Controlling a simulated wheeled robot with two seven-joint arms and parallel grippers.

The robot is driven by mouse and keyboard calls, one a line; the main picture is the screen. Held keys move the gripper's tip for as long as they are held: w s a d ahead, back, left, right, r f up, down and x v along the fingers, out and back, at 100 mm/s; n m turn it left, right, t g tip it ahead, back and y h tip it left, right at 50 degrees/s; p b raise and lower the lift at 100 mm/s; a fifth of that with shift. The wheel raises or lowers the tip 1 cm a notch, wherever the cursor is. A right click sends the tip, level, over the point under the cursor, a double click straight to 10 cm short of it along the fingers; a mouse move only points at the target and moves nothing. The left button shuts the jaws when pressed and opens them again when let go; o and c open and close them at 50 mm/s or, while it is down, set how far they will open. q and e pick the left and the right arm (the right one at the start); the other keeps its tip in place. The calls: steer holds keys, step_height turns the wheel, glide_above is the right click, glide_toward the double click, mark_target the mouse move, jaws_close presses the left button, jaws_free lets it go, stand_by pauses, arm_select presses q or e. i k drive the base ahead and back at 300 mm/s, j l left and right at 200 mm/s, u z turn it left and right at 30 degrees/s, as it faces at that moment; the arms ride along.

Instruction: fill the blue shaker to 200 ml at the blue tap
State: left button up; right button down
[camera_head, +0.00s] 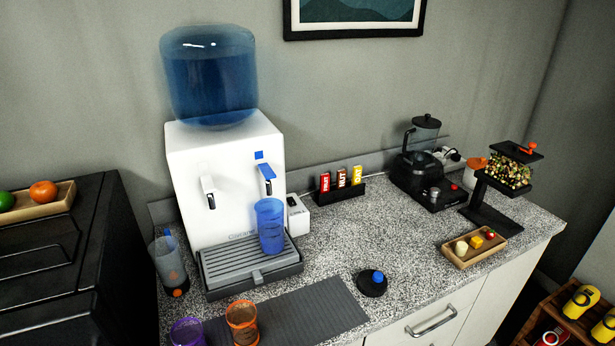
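The blue shaker (270,226) is a see-through blue cup with dark marks on its side. It stands upright and without a lid on the grey drip tray (225,272) of the white water dispenser (225,150). The blue tap (267,175) is right above its mouth, below a blue square. I cannot read the water level in the shaker, and no clear stream shows. A second, plain tap (208,190) is to the left. Neither of my grippers is in view.
An orange cup (242,322) and a purple cup (187,332) stand in front on a dark mat (310,318). A black lid with a blue knob (372,282) lies to their right. A clear container (168,264) stands left of the dispenser.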

mark_target(266, 170)
steer(key=l+u, duration=0.45)
steer(key=l, duration=0.7)
steer(key=l+u, duration=0.4)
steer(key=l, duration=0.75)
